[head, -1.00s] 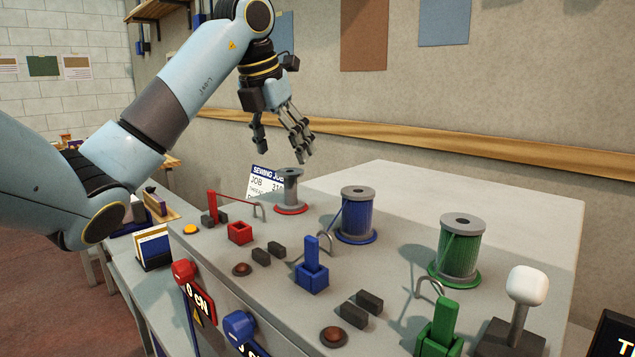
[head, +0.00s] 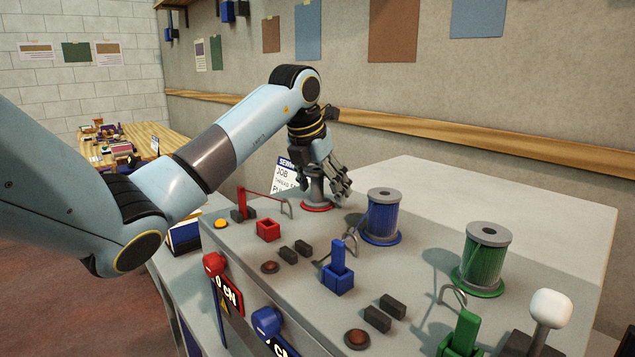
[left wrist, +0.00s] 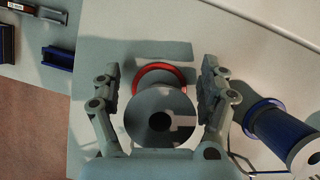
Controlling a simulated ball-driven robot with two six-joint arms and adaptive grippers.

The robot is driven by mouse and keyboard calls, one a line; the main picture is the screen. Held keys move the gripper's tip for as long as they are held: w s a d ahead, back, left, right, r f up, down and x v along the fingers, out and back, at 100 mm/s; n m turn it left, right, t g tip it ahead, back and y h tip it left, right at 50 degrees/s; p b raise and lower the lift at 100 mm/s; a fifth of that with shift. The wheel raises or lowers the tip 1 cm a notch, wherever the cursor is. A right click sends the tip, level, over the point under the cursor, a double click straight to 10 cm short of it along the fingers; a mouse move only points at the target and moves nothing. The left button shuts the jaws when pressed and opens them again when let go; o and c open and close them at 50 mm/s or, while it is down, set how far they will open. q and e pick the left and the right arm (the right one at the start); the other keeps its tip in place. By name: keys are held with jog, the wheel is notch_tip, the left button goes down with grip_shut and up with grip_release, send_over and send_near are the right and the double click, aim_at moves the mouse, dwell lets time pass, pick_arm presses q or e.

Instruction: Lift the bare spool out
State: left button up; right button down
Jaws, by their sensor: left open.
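The bare grey spool (head: 318,190) stands on a red ring base (head: 317,207) on the machine's top, at the left of the row of spools. My left gripper (head: 326,192) is lowered over it, with its fingers pointing down around the spool and hiding its upper part. In the left wrist view, the spool (left wrist: 161,118) shows from above, its round flange and dark centre hole between the two open fingers of my left gripper (left wrist: 161,88). A gap shows on each side of the flange. My right gripper is out of view.
A blue-thread spool (head: 382,217) stands close to the right of my left gripper, and a green-thread spool (head: 484,257) farther right. The machine top behind is clear.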

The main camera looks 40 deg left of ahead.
pick_arm(q)
jog(key=c, duration=1.2)
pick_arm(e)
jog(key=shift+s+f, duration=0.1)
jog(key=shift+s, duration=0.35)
pick_arm(q)
jog(key=shift+o, duration=0.2)
